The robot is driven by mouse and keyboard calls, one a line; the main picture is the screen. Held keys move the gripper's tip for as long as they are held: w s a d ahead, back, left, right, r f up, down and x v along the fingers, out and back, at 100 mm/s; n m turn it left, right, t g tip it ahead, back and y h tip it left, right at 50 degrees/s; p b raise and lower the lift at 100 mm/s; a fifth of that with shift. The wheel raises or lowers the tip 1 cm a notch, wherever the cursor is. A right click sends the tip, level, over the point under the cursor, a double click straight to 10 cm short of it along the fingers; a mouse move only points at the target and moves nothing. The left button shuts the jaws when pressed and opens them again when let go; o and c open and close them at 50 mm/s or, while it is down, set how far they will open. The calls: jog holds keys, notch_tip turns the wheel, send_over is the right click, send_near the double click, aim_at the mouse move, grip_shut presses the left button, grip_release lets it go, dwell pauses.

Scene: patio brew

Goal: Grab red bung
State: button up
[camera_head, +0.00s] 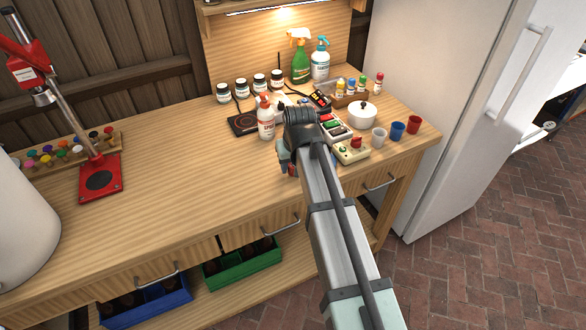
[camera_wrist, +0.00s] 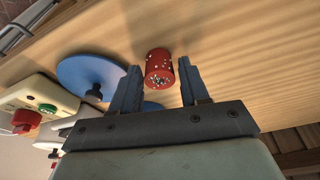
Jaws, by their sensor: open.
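A small red cylinder with white specks on its end, which looks like the red bung (camera_wrist: 159,69), is on the wooden worktop in the wrist view. My gripper (camera_wrist: 159,80) is open, with one finger to each side of the red bung. Gaps show between the bung and both fingers. In the head view my gripper (camera_head: 286,160) is over the front part of the worktop, and my arm hides most of what is below it. A little red shows beside the fingers there, too small to tell what it is.
A blue disc (camera_wrist: 90,76) with a dark knob lies left of my fingers. A cream box (camera_head: 351,151) with a red button stands to the right. A white pump bottle (camera_head: 266,122) stands just behind left. A white lidded pot (camera_head: 361,115) stands farther back. The worktop's left middle is clear.

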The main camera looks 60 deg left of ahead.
jog(key=shift+f, duration=0.3)
jog(key=shift+c, duration=0.3)
grip_shut()
jog(key=shift+r, duration=0.1)
